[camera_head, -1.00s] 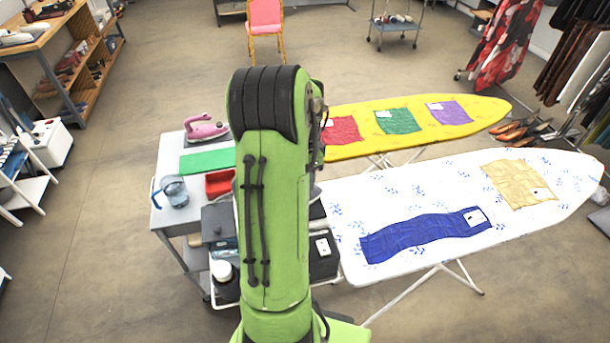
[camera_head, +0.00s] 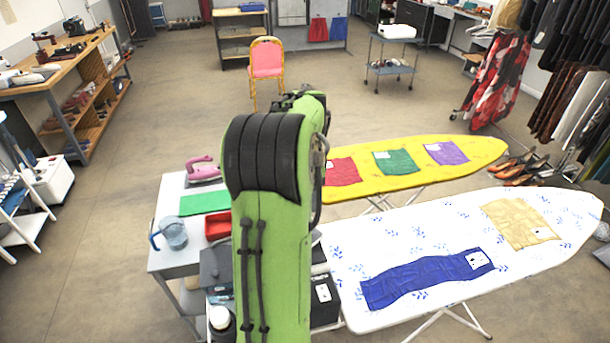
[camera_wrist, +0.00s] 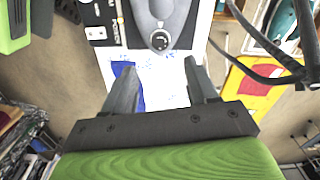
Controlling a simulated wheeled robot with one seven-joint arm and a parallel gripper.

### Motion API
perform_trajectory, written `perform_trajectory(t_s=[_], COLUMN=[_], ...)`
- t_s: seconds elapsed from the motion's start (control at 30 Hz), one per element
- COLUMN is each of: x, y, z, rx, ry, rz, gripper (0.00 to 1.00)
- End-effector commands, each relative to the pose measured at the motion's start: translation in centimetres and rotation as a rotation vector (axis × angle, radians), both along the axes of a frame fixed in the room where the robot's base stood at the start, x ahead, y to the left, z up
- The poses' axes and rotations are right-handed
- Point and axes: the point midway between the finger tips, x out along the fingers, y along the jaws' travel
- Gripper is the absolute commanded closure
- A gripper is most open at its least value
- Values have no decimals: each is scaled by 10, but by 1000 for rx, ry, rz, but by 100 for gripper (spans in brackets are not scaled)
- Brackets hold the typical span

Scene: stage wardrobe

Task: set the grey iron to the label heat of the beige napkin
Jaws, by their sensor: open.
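The beige napkin (camera_head: 518,222) lies flat on the white ironing board (camera_head: 400,225) with a small white label at its right side; the label's print is too small to read. The grey iron (camera_wrist: 165,12) shows at the top of the wrist view, with a round dial (camera_wrist: 159,40) on it that has a dark face and light marks; its setting is not legible. My gripper (camera_wrist: 160,75) is open and empty, its fingers apart below the dial in the picture.
A blue cloth (camera_head: 425,278) lies on the white board. A yellow board (camera_head: 460,150) with red, green and purple cloths stands behind. A grey table at left holds a pink iron (camera_head: 203,169), a blue jug (camera_head: 173,234) and a red tray (camera_head: 217,226).

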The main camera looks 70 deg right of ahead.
Motion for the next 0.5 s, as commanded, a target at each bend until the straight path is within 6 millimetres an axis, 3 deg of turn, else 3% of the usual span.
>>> perform_trajectory(t_s=[0.03,0.2,0.5], x=[0,0,0], y=[-1,-1,0], z=[17,53,64], rx=[-6,-3,1], ry=[-1,-1,1], rz=[0,0,0], gripper=[42,42,42])
